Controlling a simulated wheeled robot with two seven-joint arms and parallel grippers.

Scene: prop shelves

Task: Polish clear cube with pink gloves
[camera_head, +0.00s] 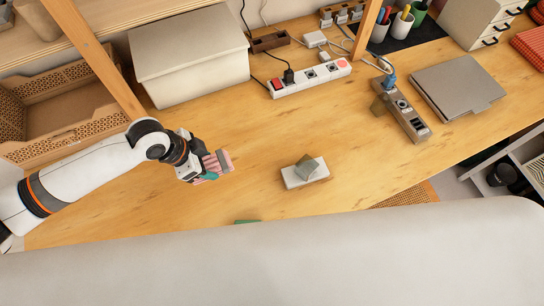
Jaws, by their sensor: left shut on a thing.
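My left gripper (206,165) is shut on the pink gloves (222,161), which show as a pink striped bundle at its fingertips, above the left part of the wooden desk. The clear cube (308,167) looks greyish and see-through. It sits turned at an angle on a pale flat block (293,180) in the middle of the desk. The gloves are to the left of the cube and apart from it. Most of the gloves is hidden by the gripper. My right gripper is not in view.
A large grey box (190,60) and a brown crate (70,105) stand behind my left arm. A white power strip (310,78) lies at the back. The desk (260,130) is bare around the cube.

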